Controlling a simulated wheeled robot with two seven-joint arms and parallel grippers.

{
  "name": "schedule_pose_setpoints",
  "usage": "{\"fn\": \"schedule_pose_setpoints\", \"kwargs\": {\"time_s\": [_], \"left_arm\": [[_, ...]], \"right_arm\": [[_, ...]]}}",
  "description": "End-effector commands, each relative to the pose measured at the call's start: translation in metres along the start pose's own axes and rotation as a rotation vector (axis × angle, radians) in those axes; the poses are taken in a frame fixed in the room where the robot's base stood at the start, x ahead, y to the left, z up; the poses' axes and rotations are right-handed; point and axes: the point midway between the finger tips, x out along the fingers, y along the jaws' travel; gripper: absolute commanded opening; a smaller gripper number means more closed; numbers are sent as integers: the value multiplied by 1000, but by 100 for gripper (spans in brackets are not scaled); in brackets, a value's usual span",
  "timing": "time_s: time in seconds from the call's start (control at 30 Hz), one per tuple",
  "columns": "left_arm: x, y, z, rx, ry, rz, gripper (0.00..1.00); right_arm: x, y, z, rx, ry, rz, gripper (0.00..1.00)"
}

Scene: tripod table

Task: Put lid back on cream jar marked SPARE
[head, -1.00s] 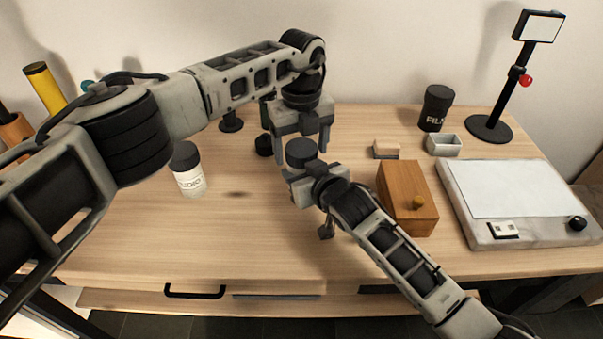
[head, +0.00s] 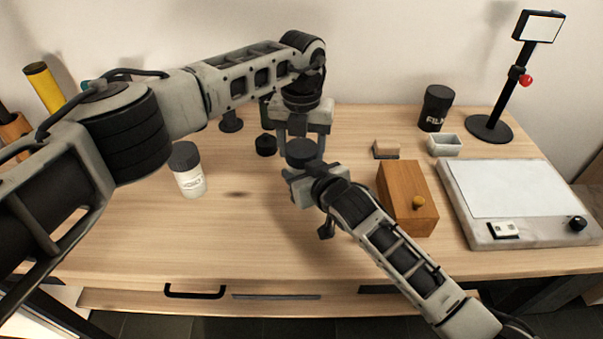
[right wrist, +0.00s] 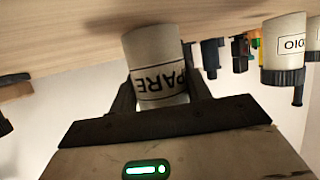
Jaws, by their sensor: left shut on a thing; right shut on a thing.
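The white cream jar marked SPARE (right wrist: 155,50) is between the fingers of my right gripper (right wrist: 160,97) in the right wrist view, its label facing the camera. In the head view its body is hidden behind the right gripper (head: 303,178) and a round black lid (head: 300,153). My left gripper (head: 304,136) comes straight down from above, its fingers on both sides of the lid and shut on it. The lid is directly above the right gripper, over the jar. I cannot tell whether lid and jar rim touch.
A white jar with a black lid, label ending in DIO (head: 190,178), stands on the left. A small black object (head: 265,145) is close to my left gripper. A wooden box (head: 406,195) and light pad (head: 500,190) stand on the right.

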Motion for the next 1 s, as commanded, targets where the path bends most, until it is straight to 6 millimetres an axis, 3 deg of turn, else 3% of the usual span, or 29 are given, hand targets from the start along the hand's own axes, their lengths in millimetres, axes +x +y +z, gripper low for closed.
{"fn": "schedule_pose_setpoints", "kwargs": {"time_s": [0.27, 0.3, 0.37, 0.73, 1.0], "left_arm": [[0, 0, 0, 19, 1, 0, 30], [0, 0, 0, 19, 1, 0, 63], [0, 0, 0, 18, 1, 0, 79], [-5, 0, 0, 17, -1, 0, 79], [-38, 0, 0, 17, -2, 0, 79]], "right_arm": [[0, 0, 1, 0, -2, 1, 0], [0, 0, 1, 0, -2, 1, 0], [0, 0, 1, 0, -2, 1, 0], [0, 1, 1, 0, -2, 1, 0], [0, 1, 1, 0, -2, 1, 0]]}}
